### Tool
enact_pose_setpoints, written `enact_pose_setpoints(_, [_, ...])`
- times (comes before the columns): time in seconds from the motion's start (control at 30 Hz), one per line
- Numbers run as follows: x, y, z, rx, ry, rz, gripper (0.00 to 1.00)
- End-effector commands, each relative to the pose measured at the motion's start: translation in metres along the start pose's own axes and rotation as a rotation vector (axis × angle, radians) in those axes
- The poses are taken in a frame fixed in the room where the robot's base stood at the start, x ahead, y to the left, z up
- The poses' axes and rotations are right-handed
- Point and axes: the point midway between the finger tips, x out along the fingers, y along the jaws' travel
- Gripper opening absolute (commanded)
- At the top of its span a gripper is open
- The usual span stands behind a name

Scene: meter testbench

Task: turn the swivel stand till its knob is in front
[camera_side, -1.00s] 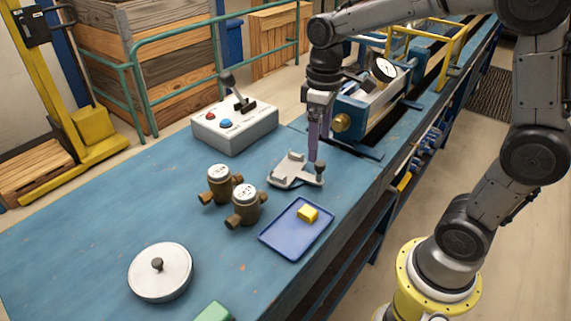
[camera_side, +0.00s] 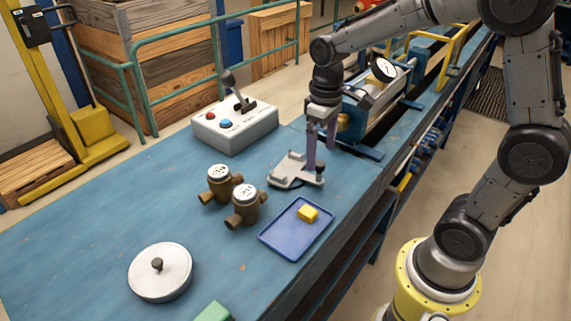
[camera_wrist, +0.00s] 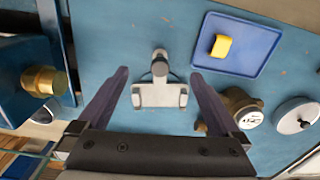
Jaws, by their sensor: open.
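The swivel stand (camera_side: 288,172) is a small light-grey plate with a raised cradle, lying on the blue bench. Its dark knob (camera_side: 320,168) stands at the plate's right end in the side view. In the wrist view the stand (camera_wrist: 160,96) lies centred below the jaws, with the knob (camera_wrist: 160,68) at its upper end. My gripper (camera_side: 321,158) is open and empty, its purple fingers pointing down at the knob end. In the wrist view my gripper (camera_wrist: 159,73) has one finger on each side of the knob, apart from it. The fingertips' exact height is unclear.
A blue tray (camera_side: 273,241) with a yellow block (camera_side: 307,214) lies in front of the stand. Two brown meters (camera_side: 245,205) stand to the left. A control box (camera_side: 235,128) and blue test machine (camera_side: 365,105) are behind. A round lidded disc (camera_side: 160,275) sits front left.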

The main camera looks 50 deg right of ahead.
Motion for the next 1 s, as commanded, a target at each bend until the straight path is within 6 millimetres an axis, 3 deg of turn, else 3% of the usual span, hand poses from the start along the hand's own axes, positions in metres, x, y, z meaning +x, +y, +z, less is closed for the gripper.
enact_pose_setpoints(1.0, [0.013, 0.000, 0.000, 0.000, 0.000, 0.000, 1.00])
